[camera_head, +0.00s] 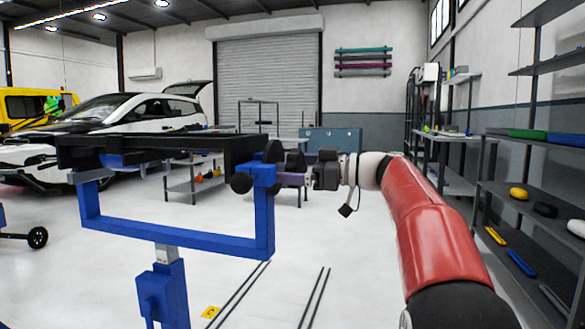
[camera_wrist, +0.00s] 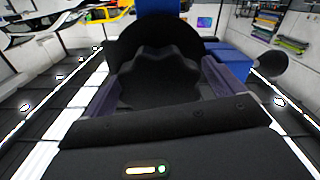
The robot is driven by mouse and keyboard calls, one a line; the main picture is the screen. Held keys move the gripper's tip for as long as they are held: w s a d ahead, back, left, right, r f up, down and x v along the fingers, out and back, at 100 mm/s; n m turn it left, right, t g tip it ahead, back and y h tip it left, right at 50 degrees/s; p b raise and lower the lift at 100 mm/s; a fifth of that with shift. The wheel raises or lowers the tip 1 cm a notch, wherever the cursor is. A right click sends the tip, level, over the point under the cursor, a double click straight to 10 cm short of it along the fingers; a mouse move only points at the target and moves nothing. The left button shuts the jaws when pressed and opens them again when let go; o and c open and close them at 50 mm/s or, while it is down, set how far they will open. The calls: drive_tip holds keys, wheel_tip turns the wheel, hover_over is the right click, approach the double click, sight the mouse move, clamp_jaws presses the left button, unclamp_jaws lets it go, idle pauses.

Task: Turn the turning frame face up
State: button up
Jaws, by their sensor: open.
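The turning frame (camera_head: 150,145) is a black rectangular frame held roughly level on a blue U-shaped stand (camera_head: 178,237) in the left half of the head view. I cannot tell which face is up. A black lobed knob (camera_wrist: 160,75) with a round disc behind it sits at the frame's right end, by the top of the stand's right post. My gripper (camera_head: 286,172) reaches this end from the right. In the wrist view its purple fingers stand open on either side of the knob, and the knob lies between them. Contact with the fingers cannot be made out.
A small black round knob (camera_head: 241,183) sticks out at the stand's right post. Shelves (camera_head: 530,190) with tools line the right wall. A white and black car (camera_head: 120,120) stands behind the frame. The pale floor (camera_head: 350,265) between stand and shelves is clear apart from dark lines.

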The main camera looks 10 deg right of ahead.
drive_tip(key=c, duration=1.4)
drive_tip(key=shift+a, duration=0.1)
